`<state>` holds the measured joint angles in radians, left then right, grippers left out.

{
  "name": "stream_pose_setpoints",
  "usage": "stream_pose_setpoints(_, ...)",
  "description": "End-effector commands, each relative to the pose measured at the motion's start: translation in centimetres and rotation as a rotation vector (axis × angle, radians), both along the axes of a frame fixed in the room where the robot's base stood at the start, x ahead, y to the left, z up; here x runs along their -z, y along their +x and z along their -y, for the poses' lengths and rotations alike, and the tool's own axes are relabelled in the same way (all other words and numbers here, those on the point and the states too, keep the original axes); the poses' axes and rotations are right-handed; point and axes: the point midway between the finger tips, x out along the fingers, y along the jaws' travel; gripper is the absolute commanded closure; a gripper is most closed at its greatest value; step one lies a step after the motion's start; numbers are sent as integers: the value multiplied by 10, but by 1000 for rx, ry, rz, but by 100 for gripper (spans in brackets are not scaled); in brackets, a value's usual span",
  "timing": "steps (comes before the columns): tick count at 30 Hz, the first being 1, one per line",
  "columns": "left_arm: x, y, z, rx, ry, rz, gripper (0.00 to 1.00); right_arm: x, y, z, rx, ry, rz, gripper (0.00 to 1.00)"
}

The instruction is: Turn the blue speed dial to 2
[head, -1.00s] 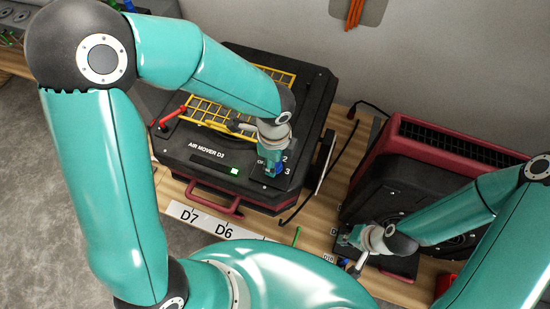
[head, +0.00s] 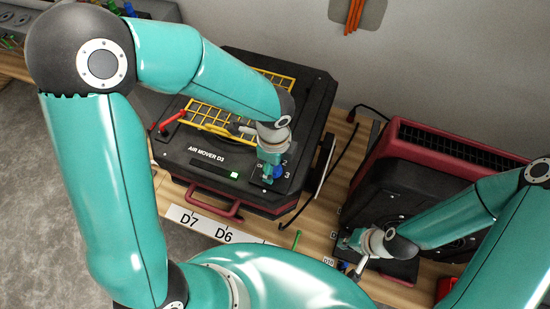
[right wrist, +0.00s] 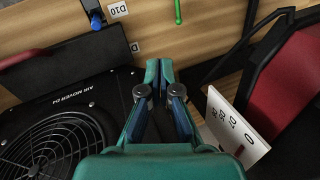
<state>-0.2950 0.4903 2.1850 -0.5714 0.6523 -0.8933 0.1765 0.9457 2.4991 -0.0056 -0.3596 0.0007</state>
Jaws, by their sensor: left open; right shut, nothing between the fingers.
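The blue speed dial (head: 278,172) is at the front right corner of the black air mover D3 (head: 195,172) in the head view. The numbers 2 and 3 show beside it; its pointer cannot be made out. My left gripper (head: 267,177) points down at the dial's left side, open, and partly covers the dial and its markings. I cannot tell whether it touches the dial. My right gripper (head: 344,243) is shut and empty above the lower right unit; its closed fingertips also show in the right wrist view (right wrist: 158,68).
Air mover D3 has a lit green display (head: 234,175), a red lever (head: 172,119) and a yellow grille (head: 207,112). A red and black unit (head: 400,178) stands to the right.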

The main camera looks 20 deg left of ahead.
Motion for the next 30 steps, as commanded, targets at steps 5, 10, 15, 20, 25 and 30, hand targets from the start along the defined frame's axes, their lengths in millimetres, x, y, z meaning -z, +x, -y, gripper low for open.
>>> stream_pose_setpoints(5,-14,1,0,-1,-1,5,36,0,0,0,0,0,0,100)
stream_pose_setpoints(10,-44,2,0,-2,-2,7,36,0,0,0,0,0,0,100)
stream_pose_setpoints(15,-79,2,1,0,-2,8,36,0,0,0,0,0,0,100)
stream_pose_setpoints(20,-104,2,1,0,-2,6,36,0,0,0,0,0,0,100)
stream_pose_setpoints(25,-117,1,0,0,-1,2,36,0,0,0,0,0,0,100)
stream_pose_setpoints(30,-119,1,0,0,-1,1,36,0,0,0,0,0,0,100)
